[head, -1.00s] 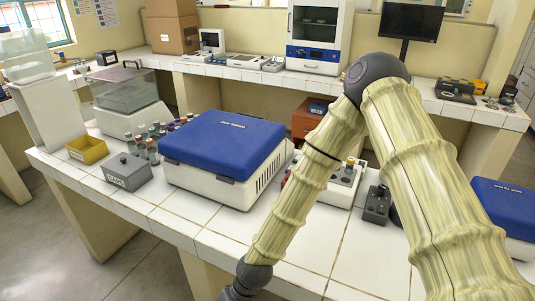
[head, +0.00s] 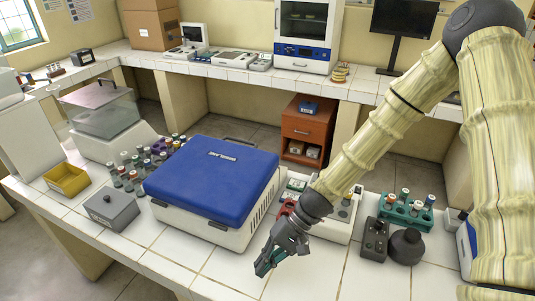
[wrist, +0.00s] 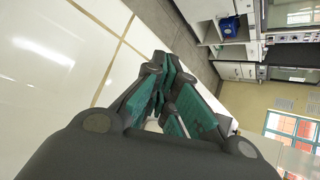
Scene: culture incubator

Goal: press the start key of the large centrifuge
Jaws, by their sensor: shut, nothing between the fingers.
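The large centrifuge (head: 200,222) is a white box with a closed blue lid (head: 214,176), standing on the tiled bench in the head view. Its start key cannot be made out in either view. My gripper (head: 262,270) is shut and empty, with teal finger pads. It is over the bench to the right of the centrifuge's front right corner, apart from it. In the wrist view my gripper (wrist: 165,95) shows its fingers together above white tiles, and the centrifuge cannot be clearly identified there.
A grey box (head: 110,210) and a yellow bin (head: 66,180) stand left of the centrifuge, with several vials behind them. A dark grey device (head: 374,240) and a teal tube rack (head: 405,212) stand to the right. The tiled front of the bench (head: 215,270) is clear.

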